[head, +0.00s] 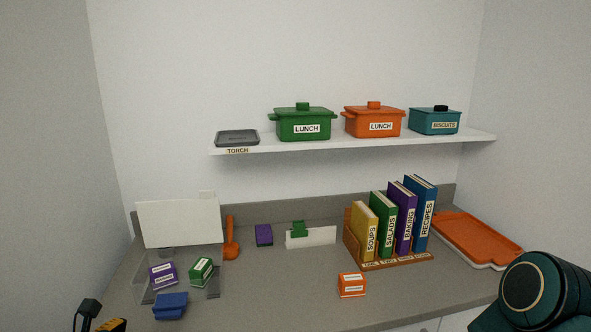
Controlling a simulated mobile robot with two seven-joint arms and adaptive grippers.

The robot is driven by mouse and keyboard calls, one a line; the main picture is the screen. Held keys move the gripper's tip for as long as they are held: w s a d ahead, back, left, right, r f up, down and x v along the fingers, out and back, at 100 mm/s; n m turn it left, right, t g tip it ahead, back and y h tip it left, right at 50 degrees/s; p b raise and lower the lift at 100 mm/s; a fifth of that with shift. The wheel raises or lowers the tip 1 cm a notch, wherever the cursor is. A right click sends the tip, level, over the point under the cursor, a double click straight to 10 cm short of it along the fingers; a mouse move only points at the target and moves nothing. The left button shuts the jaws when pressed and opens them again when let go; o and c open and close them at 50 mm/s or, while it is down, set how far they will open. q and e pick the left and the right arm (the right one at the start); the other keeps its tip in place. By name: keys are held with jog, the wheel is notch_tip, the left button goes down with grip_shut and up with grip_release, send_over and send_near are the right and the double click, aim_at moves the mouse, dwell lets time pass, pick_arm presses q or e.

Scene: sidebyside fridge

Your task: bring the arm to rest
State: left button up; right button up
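One of my arms shows at the lower right as a dark teal rounded link (540,290), in front of the counter's right end. Its gripper is outside the picture.
The grey counter (285,285) holds a clear bin (213,283) with small boxes, a book rack (400,262), an orange box (352,285) and an orange tray (475,238). A white shelf (350,145) carries lidded pots. A black object (90,307) stands lower left.

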pick_arm(q)
jog(key=s+d+f+m+g, duration=0.2)
jog(key=d+f+m+g, duration=0.1)
jog(key=d+f+m, duration=0.5)
jog(key=s+d+f+m+g, duration=0.2)
jog(key=d+f+m+g, duration=0.2)
jog(key=d+f+m, duration=0.4)
jog(key=s+d+f+m+g+h, duration=0.1)
jog(key=s+d+f+m+g, duration=0.2)
jog(key=d+f+m, duration=0.5)
notch_tip(320, 180, down, 4)
jog(key=m, duration=0.7)
jog(key=shift+d+r, duration=0.25)
pick_arm(e)
jog(key=shift+w+f, duration=0.2)
jog(key=shift+w, duration=0.4)
